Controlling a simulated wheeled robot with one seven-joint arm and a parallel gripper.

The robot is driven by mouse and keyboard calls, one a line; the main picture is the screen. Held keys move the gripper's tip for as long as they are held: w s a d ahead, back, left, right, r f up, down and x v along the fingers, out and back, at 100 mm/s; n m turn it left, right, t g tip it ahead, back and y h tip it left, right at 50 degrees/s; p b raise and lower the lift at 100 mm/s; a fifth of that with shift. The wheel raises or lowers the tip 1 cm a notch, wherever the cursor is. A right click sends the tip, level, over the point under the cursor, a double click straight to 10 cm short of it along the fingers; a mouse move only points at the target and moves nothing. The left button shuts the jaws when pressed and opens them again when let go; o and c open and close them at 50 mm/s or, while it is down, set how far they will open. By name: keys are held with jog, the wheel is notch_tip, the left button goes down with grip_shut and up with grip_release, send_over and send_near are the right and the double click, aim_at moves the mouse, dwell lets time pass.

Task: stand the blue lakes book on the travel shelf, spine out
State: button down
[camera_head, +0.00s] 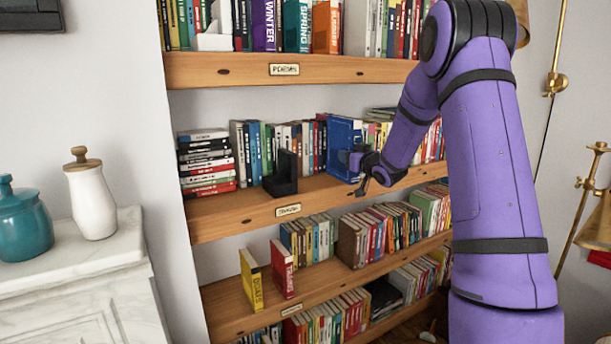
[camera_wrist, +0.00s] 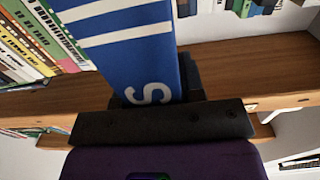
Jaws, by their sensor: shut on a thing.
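The blue book (camera_head: 343,140) is upright at the middle shelf (camera_head: 240,213), in front of or beside the row of books there. My gripper (camera_head: 364,170) is shut on it near its lower right part. In the wrist view the blue book (camera_wrist: 135,60) shows white stripes and a large white letter S, between the dark fingers (camera_wrist: 165,115). The rest of its title is cut off or hidden. I cannot tell if its bottom touches the shelf board. The middle shelf's label (camera_head: 288,210) is too small to read surely.
A black bookend (camera_head: 283,177) stands left of the blue book, with bare board between. A lying stack of books (camera_head: 206,162) is at the far left. The upper shelf (camera_head: 220,70) is close above. A yellow book (camera_head: 251,279) and a red book (camera_head: 282,268) stand on the shelf below.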

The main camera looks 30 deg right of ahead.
jog(key=shift+w+d+f, duration=0.8)
jog(key=shift+w+d, duration=0.1)
jog(key=shift+w, duration=1.4)
jog(key=shift+w+d+f, duration=0.8)
jog(key=shift+w+d, duration=0.05)
jog(key=shift+w, duration=1.5)
jog(key=shift+w+d+f, duration=0.8)
jog(key=shift+w+d, duration=0.1)
jog(key=shift+w, duration=1.4)
jog(key=shift+f, duration=0.15)
jog(key=c, duration=0.7)
grip_release()
jog(key=shift+f, duration=0.15)
